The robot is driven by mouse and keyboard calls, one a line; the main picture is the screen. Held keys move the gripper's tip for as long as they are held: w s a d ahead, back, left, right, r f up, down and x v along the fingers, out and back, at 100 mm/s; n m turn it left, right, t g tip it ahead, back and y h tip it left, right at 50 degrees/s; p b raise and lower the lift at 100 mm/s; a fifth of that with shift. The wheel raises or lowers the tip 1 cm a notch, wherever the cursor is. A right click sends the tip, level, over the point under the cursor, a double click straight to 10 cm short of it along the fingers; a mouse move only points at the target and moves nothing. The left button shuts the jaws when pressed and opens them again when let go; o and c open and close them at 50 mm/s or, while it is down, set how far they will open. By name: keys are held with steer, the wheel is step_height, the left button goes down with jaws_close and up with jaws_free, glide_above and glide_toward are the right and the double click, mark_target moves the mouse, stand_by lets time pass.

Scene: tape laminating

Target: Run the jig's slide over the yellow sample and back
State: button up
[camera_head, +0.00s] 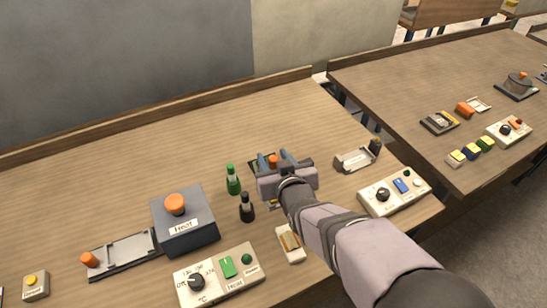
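My gripper (273,160) reaches down over a dark flat base (256,170), which may be the jig, near the table's middle. An orange knob (272,158) shows between its two bluish fingers; whether they touch it, I cannot tell. The gripper body hides most of the base and any slide. A small yellowish patch (272,204) shows just below the gripper body; whether it is the yellow sample, I cannot tell.
A grey heater box (185,228), a rail plate (124,252) and a control panel (218,275) stand left. A green bottle (232,180) and a black bottle (247,208) stand close left of my gripper. A small tray (289,243) is below, a metal holder (356,160) right.

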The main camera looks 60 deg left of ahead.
steer(key=shift+b+v, duration=0.75)
steer(key=shift+v, duration=2.85)
steer(key=p, duration=0.3)
steer(key=shift+r+p, duration=0.25)
steer(key=shift+p, duration=0.15)
steer(key=shift+f+p, duration=0.15)
steer(key=shift+p, duration=0.35)
steer(key=shift+f, duration=0.15)
steer(key=shift+a, duration=0.2)
steer(key=shift+p+x, duration=0.85)
steer(key=shift+x, duration=2.65)
jaws_close()
